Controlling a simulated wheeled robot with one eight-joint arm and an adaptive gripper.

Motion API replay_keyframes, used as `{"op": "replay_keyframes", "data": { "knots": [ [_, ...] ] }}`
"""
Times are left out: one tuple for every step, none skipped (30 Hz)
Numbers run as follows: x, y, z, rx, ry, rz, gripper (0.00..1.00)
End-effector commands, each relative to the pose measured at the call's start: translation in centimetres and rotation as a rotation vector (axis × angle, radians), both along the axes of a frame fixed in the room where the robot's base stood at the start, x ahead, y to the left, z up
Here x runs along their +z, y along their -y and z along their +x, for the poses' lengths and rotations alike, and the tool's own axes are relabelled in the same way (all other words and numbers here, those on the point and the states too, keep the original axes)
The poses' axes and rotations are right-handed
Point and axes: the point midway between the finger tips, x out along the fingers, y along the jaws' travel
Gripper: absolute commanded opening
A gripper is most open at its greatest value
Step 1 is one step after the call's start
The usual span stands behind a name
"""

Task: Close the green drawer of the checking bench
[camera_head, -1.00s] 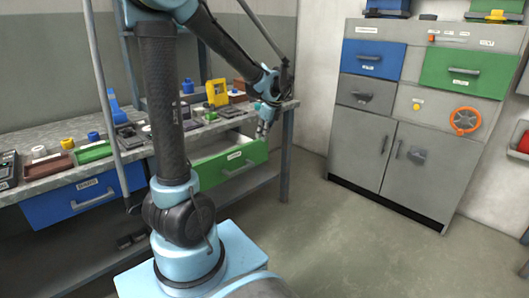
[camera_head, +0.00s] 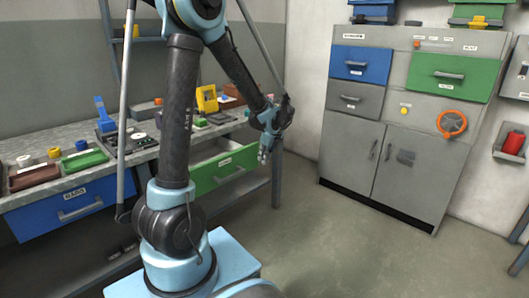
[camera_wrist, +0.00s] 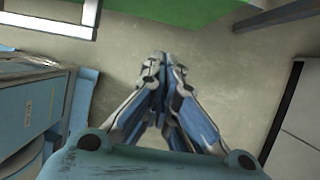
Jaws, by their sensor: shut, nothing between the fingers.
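The green drawer (camera_head: 213,174) of the checking bench (camera_head: 40,195) stands pulled out, with its pale inside showing above the front panel. Its handle and label are on the front. In the wrist view the green drawer's front (camera_wrist: 170,12) crosses the top edge of the picture. My gripper (camera_head: 263,157) is shut and empty, pointing down in front of the drawer, near its right end. In the wrist view my gripper's fingertips (camera_wrist: 166,58) meet, with bare floor behind them and a gap to the green front. My arm covers part of the bench.
A blue drawer (camera_head: 75,208) is at the bench's left. Small trays and tools lie on the bench top. A grey cabinet (camera_head: 345,155) with blue and green drawers and an orange handwheel (camera_head: 452,124) stands at the right wall. The floor (camera_head: 320,240) between is clear.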

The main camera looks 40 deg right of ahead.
Motion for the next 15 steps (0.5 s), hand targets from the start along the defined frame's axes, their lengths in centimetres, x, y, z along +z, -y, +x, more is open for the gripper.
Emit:
{"op": "replay_keyframes", "data": {
  "knots": [
    [-0.7, 0.0, 0.3, 0.001, 0.0, 0.0, 0.0],
    [-1.1, 0.0, 0.4, 0.0, 0.0, 0.0, 0.0],
    [-1.2, -0.1, 1.0, 0.002, 0.0, 0.0, 0.0],
    [-1.2, -0.2, 1.5, 0.003, 0.0, 0.0, 0.0],
    [-1.1, -0.2, 1.9, 0.004, 0.0, -0.001, 0.0],
    [-1.1, -0.2, 2.4, 0.003, 0.0, 0.0, 0.0],
    [-1.1, -0.3, 2.7, 0.003, 0.0, 0.001, 0.0],
    [-1.1, -0.3, 3.0, 0.003, 0.0, 0.001, 0.0],
    [-1.1, -0.3, 3.4, 0.002, -0.001, 0.0, 0.0],
    [-1.1, -0.3, 3.6, 0.002, -0.001, 0.0, 0.0],
    [-1.1, -0.3, 3.8, 0.002, -0.001, 0.0, 0.0],
    [-1.1, -0.4, 4.0, 0.001, 0.0, 0.001, 0.0],
    [-1.1, -0.4, 4.1, 0.001, 0.0, 0.0, 0.0],
    [-1.1, -0.4, 4.3, 0.0, 0.0, 0.0, 0.0],
    [-1.1, -0.4, 4.4, 0.0, 0.0, 0.0, 0.0]
  ]
}}
